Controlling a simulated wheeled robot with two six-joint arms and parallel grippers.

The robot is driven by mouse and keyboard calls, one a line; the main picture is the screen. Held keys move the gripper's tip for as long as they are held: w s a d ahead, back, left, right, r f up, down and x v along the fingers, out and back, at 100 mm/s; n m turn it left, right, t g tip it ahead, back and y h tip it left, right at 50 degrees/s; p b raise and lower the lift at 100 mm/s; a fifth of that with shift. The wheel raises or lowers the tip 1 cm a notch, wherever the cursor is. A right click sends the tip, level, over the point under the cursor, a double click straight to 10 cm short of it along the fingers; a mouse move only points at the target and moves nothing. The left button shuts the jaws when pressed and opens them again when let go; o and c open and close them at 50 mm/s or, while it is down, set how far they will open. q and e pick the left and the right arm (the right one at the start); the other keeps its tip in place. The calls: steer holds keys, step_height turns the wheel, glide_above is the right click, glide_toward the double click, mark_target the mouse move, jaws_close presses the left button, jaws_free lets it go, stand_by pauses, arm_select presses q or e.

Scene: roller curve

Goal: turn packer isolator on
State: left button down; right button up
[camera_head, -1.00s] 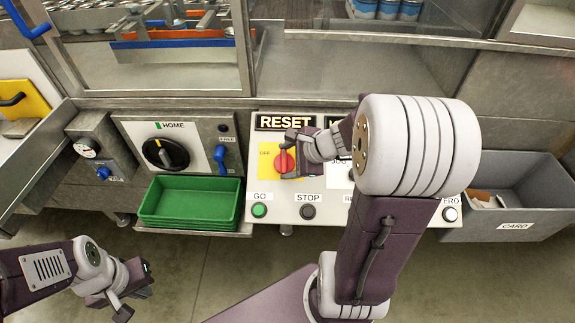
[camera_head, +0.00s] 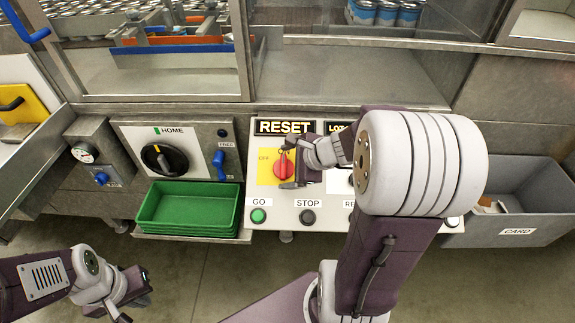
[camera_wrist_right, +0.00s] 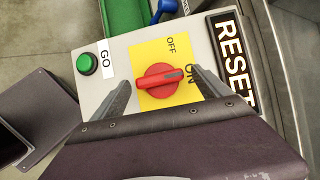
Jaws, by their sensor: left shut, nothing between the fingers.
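The packer isolator is a red rotary knob (camera_head: 284,166) on a yellow plate (camera_head: 265,168) marked OFF at its left. In the right wrist view the knob (camera_wrist_right: 158,83) has its handle pointing at the ON mark. My right gripper (camera_head: 291,168) is at the knob's right side in the head view. In the wrist view its fingers (camera_wrist_right: 162,92) are apart, one on each side of the knob, with gaps showing. My left gripper (camera_head: 132,293) is shut and empty at the lower left, far from the panel.
Below the knob are a green GO button (camera_head: 258,216) and a dark STOP button (camera_head: 307,217). A RESET sign (camera_head: 285,127) is above. A HOME dial (camera_head: 165,158) and green trays (camera_head: 188,230) are left. A grey CARD bin (camera_head: 540,222) is right. My right arm hides part of the panel.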

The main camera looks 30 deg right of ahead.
steer(key=p+v, duration=0.3)
steer(key=v, duration=0.6)
